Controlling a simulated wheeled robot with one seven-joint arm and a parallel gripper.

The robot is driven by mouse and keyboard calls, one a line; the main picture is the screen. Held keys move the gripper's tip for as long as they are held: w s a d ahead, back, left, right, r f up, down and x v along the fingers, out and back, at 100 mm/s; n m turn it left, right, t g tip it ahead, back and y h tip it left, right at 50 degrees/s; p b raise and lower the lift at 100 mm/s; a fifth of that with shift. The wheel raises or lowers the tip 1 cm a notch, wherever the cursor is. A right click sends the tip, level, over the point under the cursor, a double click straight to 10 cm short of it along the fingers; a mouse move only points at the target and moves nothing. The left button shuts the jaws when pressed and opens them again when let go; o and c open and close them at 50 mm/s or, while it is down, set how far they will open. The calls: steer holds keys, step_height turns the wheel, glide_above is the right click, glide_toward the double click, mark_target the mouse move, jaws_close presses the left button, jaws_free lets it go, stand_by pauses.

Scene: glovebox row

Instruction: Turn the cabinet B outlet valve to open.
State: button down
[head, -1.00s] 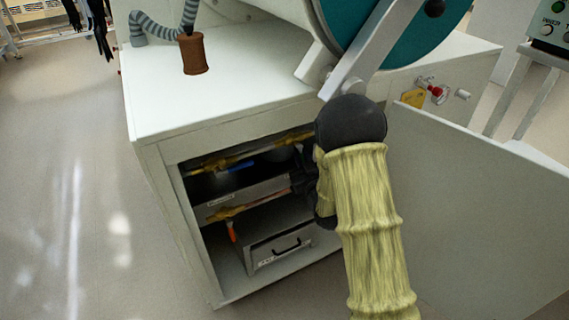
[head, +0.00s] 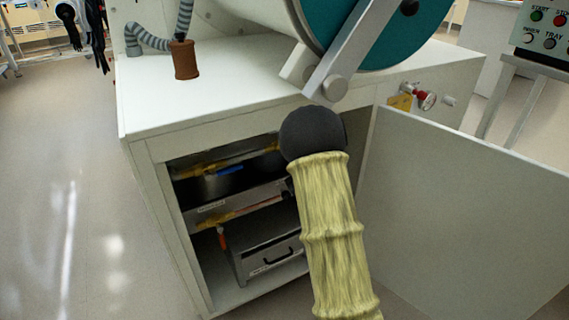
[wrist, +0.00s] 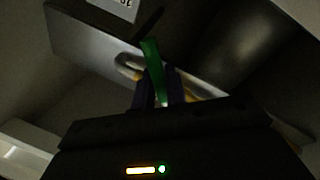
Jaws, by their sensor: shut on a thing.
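In the wrist view a green lever handle (wrist: 152,62) stands between the dark fingers of my gripper (wrist: 156,90), which is shut on it. A brass-coloured part shows just behind the fingers. No label for this valve is readable. In the head view, my yellow-sleeved arm reaches into the open cabinet and hides my gripper and the green handle. My gripper is apart from both.
The open cabinet door (head: 455,215) stands to the right of my arm. A grey drawer box (head: 268,258) sits low inside the cabinet (head: 155,215). Clear floor lies to the left.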

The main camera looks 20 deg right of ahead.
stand_by(0.5)
steer(key=c, duration=1.5)
jaws_free()
steer(key=shift+f, duration=0.1)
